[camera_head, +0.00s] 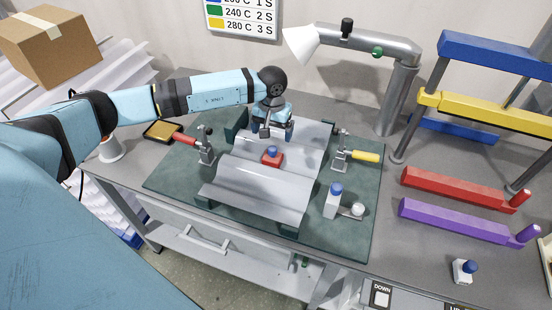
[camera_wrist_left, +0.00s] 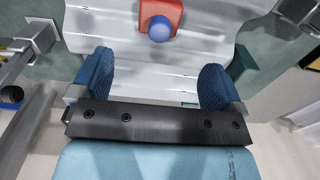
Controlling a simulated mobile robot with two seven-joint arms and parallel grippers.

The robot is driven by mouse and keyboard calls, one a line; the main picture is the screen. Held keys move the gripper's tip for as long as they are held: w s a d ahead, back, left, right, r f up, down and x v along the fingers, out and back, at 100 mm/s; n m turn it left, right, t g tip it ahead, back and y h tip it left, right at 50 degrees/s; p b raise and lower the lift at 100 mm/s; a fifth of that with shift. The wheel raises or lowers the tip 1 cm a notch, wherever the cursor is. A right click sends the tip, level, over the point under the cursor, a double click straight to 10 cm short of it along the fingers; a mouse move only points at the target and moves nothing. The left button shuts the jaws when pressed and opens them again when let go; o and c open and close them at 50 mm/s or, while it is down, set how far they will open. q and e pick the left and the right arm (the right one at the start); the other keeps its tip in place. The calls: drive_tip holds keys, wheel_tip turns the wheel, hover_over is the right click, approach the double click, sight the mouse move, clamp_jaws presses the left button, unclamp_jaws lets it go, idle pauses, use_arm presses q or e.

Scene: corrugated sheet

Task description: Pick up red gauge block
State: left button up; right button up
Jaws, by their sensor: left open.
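The red gauge block (camera_head: 272,158) has a blue ball knob on top and rests on the grey corrugated sheet (camera_head: 258,190), in the dip between its raised ridges. The block also shows in the left wrist view (camera_wrist_left: 172,12), at the top edge and partly cut off. My left gripper (camera_head: 276,134) hangs over the far part of the sheet, behind the block in the head view. In the left wrist view its two blue fingers (camera_wrist_left: 155,82) stand wide apart with nothing between them, and the block lies beyond their tips. My right gripper is out of view.
A red-handled clamp (camera_head: 206,150) and a yellow-handled clamp (camera_head: 345,155) flank the sheet on the green mat (camera_head: 170,185). Red and purple bars (camera_head: 455,188) lie farther right.

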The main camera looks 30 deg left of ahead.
sight(273, 148)
use_arm(q)
wheel_tip(273, 148, down, 5)
drive_tip(key=shift+d+r, duration=0.1)
drive_tip(key=shift+f+p, duration=0.9)
drive_tip(key=shift+f, duration=1.8)
drive_tip(key=c, duration=1.1)
drive_tip(key=shift+r, duration=0.1)
